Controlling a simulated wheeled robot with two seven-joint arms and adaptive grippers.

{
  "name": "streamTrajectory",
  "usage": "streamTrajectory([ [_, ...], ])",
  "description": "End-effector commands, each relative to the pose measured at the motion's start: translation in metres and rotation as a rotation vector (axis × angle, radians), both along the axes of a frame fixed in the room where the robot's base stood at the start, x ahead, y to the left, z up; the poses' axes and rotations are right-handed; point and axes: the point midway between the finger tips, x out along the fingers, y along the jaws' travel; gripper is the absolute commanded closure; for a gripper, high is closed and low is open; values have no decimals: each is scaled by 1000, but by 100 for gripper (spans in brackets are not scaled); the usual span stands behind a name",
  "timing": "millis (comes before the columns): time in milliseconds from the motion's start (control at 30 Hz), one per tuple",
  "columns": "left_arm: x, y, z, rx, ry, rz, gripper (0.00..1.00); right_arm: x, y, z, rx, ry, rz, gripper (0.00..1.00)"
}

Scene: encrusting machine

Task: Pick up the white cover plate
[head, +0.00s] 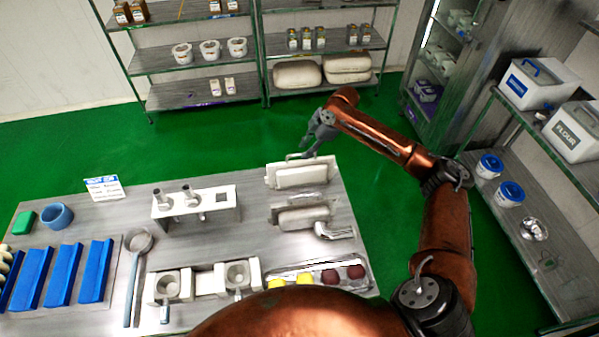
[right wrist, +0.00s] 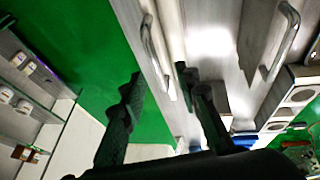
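Two white plates with metal bar handles lie at the right of the table in the head view: a far one (head: 301,177) and a nearer one (head: 303,218). I cannot tell which one the task calls the white cover plate. My right gripper (head: 309,146) is above the far plate's back edge, close to its handle (head: 303,155). In the right wrist view, my right gripper (right wrist: 160,82) has its fingers spread, and a bar handle (right wrist: 153,48) shows beyond and between the fingertips. Contact cannot be told. My left gripper is not in view.
The metal table (head: 240,250) holds a white stand (head: 197,204), white blocks with metal cups (head: 205,281), a tray with yellow and dark red balls (head: 330,273), and blue bars (head: 62,275). A shelf (head: 553,235) stands at the right. Green floor lies behind the table.

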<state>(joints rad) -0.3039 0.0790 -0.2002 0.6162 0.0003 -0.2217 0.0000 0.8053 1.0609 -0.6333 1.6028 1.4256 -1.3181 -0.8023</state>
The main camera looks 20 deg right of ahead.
Motion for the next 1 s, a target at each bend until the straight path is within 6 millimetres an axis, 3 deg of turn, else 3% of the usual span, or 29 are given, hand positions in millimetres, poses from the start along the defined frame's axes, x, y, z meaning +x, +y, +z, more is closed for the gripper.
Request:
streamTrajectory([
  [100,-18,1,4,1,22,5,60,4,0,-14,1,3,-4,70],
  [233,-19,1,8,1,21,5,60,11,5,-32,2,1,-3,70],
  [500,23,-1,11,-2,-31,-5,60,16,10,-46,0,-2,-2,70],
  [633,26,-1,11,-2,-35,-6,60,17,12,-46,0,-2,-1,70],
  [1000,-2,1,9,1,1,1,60,17,12,-45,0,-2,-1,96],
])
